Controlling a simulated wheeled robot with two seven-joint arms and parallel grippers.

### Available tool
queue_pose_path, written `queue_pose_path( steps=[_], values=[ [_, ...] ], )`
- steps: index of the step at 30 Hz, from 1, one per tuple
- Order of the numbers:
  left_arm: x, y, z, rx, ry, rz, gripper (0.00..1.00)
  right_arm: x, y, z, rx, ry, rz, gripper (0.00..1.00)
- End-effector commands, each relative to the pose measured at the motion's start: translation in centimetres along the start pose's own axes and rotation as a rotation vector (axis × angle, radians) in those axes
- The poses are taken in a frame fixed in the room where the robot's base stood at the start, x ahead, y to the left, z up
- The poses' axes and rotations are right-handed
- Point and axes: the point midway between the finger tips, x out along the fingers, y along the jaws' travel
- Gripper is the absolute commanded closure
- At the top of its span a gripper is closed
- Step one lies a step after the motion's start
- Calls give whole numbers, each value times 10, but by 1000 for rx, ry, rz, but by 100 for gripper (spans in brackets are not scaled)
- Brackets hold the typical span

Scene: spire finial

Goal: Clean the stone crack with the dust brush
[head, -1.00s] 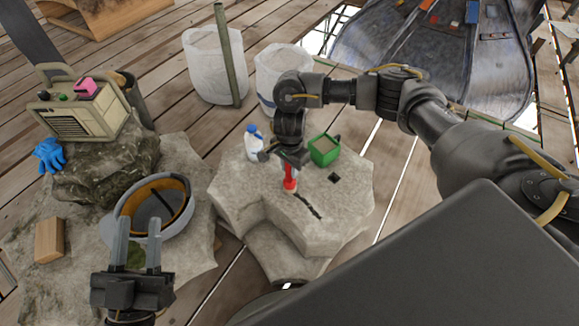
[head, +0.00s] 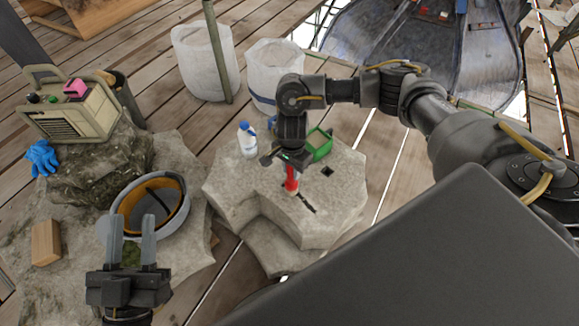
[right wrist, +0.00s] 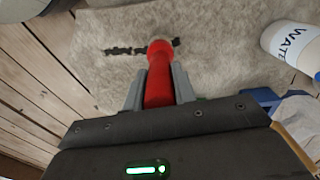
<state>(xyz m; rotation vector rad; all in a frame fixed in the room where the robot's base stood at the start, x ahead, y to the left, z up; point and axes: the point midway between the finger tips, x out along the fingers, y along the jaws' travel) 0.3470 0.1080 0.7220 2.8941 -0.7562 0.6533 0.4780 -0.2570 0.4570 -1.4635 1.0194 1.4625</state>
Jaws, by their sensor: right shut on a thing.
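The dust brush (head: 291,181) has a red handle and is upright in my right gripper (head: 289,168). The right wrist view shows the red handle (right wrist: 158,75) between the two grey fingers, with the bristle end over the dark crack (right wrist: 125,50). In the head view the crack (head: 306,206) is a dark line in the top of the pale stone block (head: 240,190), partly hidden by the brush. I cannot tell whether the bristles touch the stone. My left gripper (head: 132,240) is open and empty, in front of the bucket at the left.
A white water bottle (head: 247,140) and a green box (head: 320,146) stand on the stone near the brush. A grey bucket (head: 175,228), a wooden block (head: 46,242), blue gloves (head: 41,157) and a beige machine (head: 75,110) are on the left rocks. White sacks (head: 205,70) stand behind.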

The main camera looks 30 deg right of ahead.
Motion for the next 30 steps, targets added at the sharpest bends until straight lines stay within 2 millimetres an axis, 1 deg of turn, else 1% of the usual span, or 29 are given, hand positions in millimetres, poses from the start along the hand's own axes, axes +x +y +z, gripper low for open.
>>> queue_pose_path(
  steps=[1, 10, 15, 23, 30],
  values=[
    [1, 0, -2, 0, 0, 0, 64, 1, 6, 0, -1, 0, 7, 100],
    [3, 0, -6, 0, 0, 0, 64, 0, 21, 2, -1, 0, 6, 100],
    [3, 0, -7, 0, 0, 0, 64, -1, 24, 2, -1, 0, 5, 100],
    [3, 0, -7, 0, 0, 0, 64, -1, 25, 2, -1, 0, 2, 100],
    [4, 0, -9, 0, 0, 0, 64, -1, 35, 3, -1, 0, 2, 100]
  ],
)
